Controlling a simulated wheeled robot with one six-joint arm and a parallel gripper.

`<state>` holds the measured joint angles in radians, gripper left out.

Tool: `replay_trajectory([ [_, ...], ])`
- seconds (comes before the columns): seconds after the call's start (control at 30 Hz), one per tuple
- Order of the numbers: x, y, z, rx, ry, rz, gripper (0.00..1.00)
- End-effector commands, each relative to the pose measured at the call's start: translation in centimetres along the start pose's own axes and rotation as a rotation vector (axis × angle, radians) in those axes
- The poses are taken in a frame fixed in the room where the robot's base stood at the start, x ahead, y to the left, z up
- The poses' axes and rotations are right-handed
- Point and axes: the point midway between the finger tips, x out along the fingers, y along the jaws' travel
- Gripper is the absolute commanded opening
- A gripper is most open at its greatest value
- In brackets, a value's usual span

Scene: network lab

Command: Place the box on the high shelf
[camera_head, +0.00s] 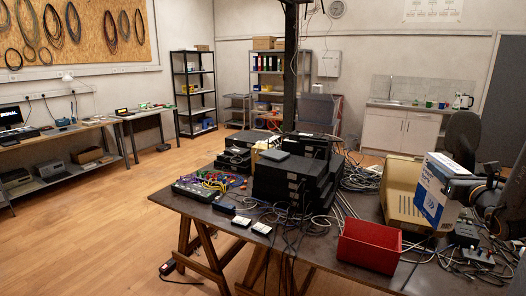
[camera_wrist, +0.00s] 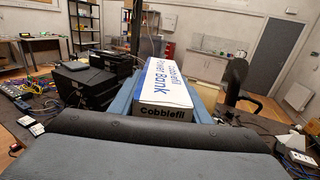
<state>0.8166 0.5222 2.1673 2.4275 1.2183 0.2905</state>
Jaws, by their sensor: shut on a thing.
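The box (camera_head: 436,192) is white and blue, with "Cobblefil Power Bank" lettering legible in the wrist view (camera_wrist: 166,92). My gripper (camera_head: 462,184) is shut on it at the right of the head view. In the wrist view, blue fingers lie along both sides of the box. The box is tilted and appears held over the workbench (camera_head: 325,262), in front of a beige case. A black shelf unit (camera_head: 194,92) and a grey shelf unit (camera_head: 268,72) stand far off at the back wall. Which shelf the task means cannot be told.
A red open bin (camera_head: 369,246), a beige case (camera_head: 402,192), stacked black devices (camera_head: 290,180) and many cables crowd the bench. A dark post (camera_head: 291,70) rises behind it. An office chair (camera_head: 462,138) stands behind the box. The wooden floor (camera_head: 90,225) at left is clear.

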Motion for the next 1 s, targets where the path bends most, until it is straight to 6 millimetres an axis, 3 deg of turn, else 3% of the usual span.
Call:
replay_trajectory([
  [0.27, -0.2, -0.6, 0.1, -0.001, -0.002, -0.009, 0.00],
  [0.57, 0.7, 5.0, -5.5, 0.004, 0.003, 0.102, 0.00],
  [0.77, 0.5, 11.2, -11.2, 0.006, 0.006, 0.219, 0.00],
  [1.0, -2.0, 21.1, -19.2, 0.006, 0.005, 0.394, 0.00],
])
